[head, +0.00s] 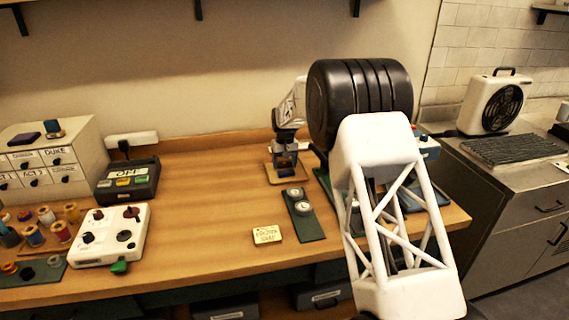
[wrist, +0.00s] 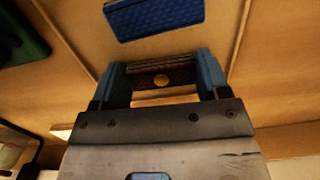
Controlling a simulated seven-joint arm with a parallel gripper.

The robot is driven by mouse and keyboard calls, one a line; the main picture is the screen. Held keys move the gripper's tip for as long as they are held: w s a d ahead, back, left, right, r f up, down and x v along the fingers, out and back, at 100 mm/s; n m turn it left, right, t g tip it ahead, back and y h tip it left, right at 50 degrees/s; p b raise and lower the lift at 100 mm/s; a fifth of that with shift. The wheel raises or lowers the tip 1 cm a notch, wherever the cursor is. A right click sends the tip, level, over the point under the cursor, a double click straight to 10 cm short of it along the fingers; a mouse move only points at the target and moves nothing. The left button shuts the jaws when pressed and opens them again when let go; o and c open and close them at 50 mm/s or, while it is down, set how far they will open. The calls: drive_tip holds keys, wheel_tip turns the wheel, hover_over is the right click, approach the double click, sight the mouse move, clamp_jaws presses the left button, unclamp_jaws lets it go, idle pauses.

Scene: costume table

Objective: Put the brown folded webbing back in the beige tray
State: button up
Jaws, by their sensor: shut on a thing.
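My gripper (head: 286,161) is at the back middle of the table in the head view, pointing down. In the wrist view its two blue fingers (wrist: 163,80) are shut on the brown folded webbing (wrist: 143,79), which has a round gold stud. In the head view the webbing is too small and dark to make out clearly. A small tan, flat-looking piece, apparently the beige tray (head: 272,179), lies right below the gripper. I cannot tell whether the webbing touches it.
A blue patterned block (wrist: 153,18) lies ahead of the fingers in the wrist view. A green strip with two round dials (head: 304,225) and a cream label plate (head: 267,235) lie in front. A white control box (head: 110,237) stands left. Bare wood (head: 205,200) lies between.

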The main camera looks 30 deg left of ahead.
sight(285, 163)
drive_tip(key=shift+f, duration=0.35)
drive_tip(key=shift+s+f, duration=0.1)
drive_tip(key=shift+f, duration=0.4)
drive_tip(key=o, duration=1)
drive_tip(key=shift+d+f, duration=0.15)
drive_tip(key=shift+f, duration=0.2)
drive_tip(key=shift+c, duration=0.2)
drive_tip(key=shift+d, duration=0.1)
drive_tip(key=shift+c, duration=0.2)
drive_tip(key=shift+r, duration=0.15)
drive_tip(key=shift+o, duration=0.3)
wheel_tip(285, 163, up, 14)
drive_tip(key=w, duration=0.1)
drive_tip(key=shift+a, duration=0.4)
drive_tip(key=shift+r, duration=0.1)
